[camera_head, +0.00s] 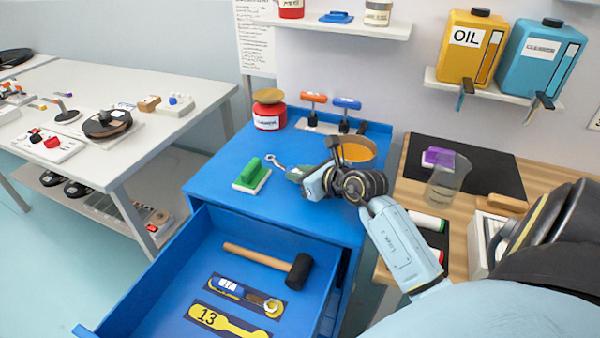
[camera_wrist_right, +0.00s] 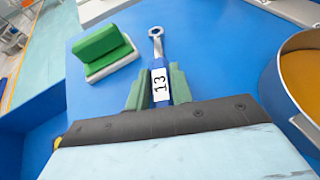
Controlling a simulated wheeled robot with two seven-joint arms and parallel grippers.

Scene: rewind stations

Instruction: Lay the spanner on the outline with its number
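The spanner (camera_wrist_right: 156,36) has a ring end and a blue handle with a white label reading 13. Its ring end (camera_head: 273,160) shows at the blue cabinet top in the head view. My right gripper (camera_head: 308,181) is low over the cabinet top. In the right wrist view its green fingers (camera_wrist_right: 160,88) close on both sides of the spanner's handle, with the label between them. A yellow spanner-shaped outline numbered 13 (camera_head: 228,322) lies bare at the front of the open drawer (camera_head: 165,279). My left gripper is out of view.
The drawer also holds a black-headed mallet (camera_head: 298,270) and a blue-handled tool (camera_head: 229,286) on a dark patch. A green block (camera_head: 252,175) stands left of the spanner, and a round orange-filled container (camera_head: 359,151) stands right of it. A glass beaker (camera_head: 446,180) is farther right.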

